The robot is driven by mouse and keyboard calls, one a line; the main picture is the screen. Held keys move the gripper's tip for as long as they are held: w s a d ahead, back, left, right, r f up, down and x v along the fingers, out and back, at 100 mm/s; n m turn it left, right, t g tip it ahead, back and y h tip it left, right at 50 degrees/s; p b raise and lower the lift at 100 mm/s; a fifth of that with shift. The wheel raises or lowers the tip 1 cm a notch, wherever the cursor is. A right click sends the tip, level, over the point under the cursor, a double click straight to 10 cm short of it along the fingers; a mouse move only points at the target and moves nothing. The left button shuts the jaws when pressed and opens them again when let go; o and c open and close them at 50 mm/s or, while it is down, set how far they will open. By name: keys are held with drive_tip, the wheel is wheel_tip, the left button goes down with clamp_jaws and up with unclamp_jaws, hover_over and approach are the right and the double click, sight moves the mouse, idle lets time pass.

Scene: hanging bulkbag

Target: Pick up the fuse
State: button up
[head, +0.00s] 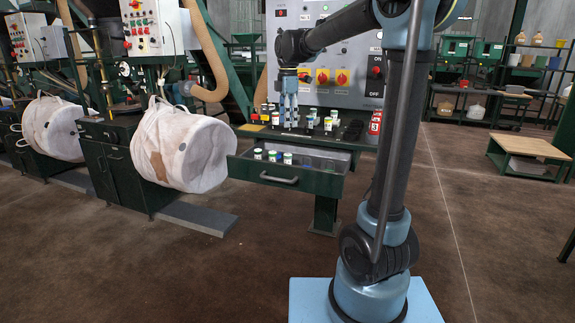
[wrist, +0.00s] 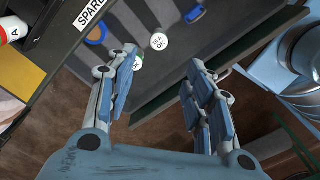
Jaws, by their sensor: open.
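My gripper (head: 290,118) hangs with its fingers pointing down at the workbench in the head view. In the wrist view its two fingers (wrist: 163,68) are spread apart with nothing held between them. A fuse with a white round end marked OK (wrist: 159,41) lies just beyond the fingertips, between them in the picture. A second white-ended fuse (wrist: 137,62) is partly hidden by the left finger. In the head view several small fuses (head: 272,155) stand in the open drawer (head: 290,178). I cannot tell which one is the task's fuse.
Several more small cylinders (head: 310,121) stand on the bench top by the grey control panel (head: 330,50). A SPARE label (wrist: 90,10) is on the dark edge left of the fuses. White bulk bags (head: 185,150) hang at left.

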hover_over(287, 154)
drive_tip(key=f, duration=0.9)
drive_tip(key=shift+s+d+f, duration=0.1)
drive_tip(key=shift+d+f, duration=0.15)
drive_tip(key=shift+f, duration=0.05)
drive_tip(key=shift+a+f, duration=0.15)
drive_tip(key=shift+f, duration=2.55)
drive_tip(key=shift+c, duration=0.6)
clamp_jaws()
